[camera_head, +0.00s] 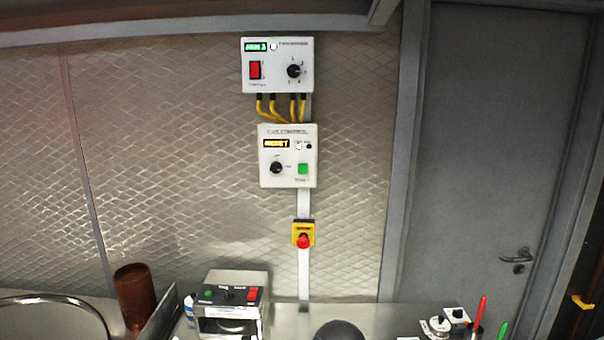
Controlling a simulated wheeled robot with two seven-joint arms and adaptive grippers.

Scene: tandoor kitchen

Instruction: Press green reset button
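The box's display (276,143) glows yellow and appears to read RESET. A black knob (276,168) sits left of the button. Nothing covers the button. A dark rounded shape at the bottom middle edge cannot be identified. Neither of my grippers shows in the head view.
Above is a white box (277,84) with a red switch, joined by yellow cables. Below is a red emergency stop (303,241). A counter device (231,305) also has a green button. A brown cylinder (135,294) and a round rim (50,299) stand left; a grey door (490,150) is right.

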